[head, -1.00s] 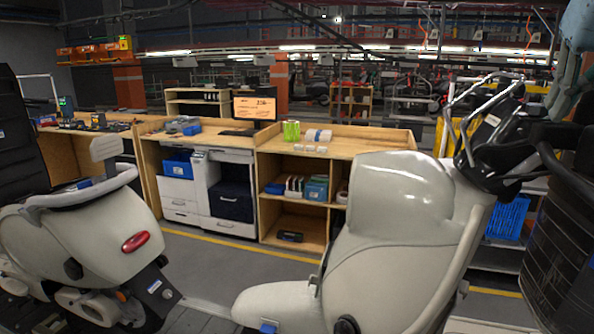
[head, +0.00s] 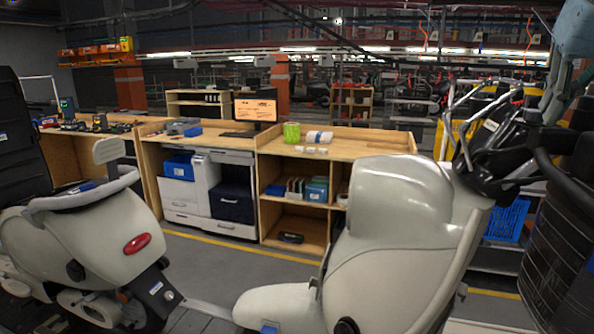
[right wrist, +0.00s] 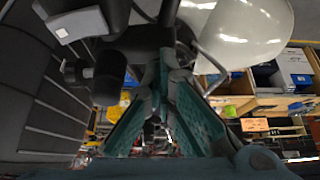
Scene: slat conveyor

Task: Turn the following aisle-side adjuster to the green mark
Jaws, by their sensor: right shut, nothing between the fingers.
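A cream scooter (head: 385,240) stands at the right of the head view, its dark handlebar area (head: 490,165) at the upper right. A second cream scooter (head: 90,240) with a red tail light stands at the left. My right gripper (head: 562,106) is at the head view's upper right edge, beside the handlebar. In the right wrist view its teal fingers (right wrist: 165,68) are shut and empty, their tips by dark handlebar parts. A short dark knob-like part (right wrist: 75,72) is left of them; I cannot tell whether it is the adjuster. No green mark is discernible. My left gripper is out of view.
A wooden workbench (head: 345,143) with shelves and a monitor (head: 256,106) stands behind the scooters. A dark ribbed panel (right wrist: 30,90) lies close to the left of the right gripper. Grey floor with a yellow line (head: 225,244) is clear between scooters and bench.

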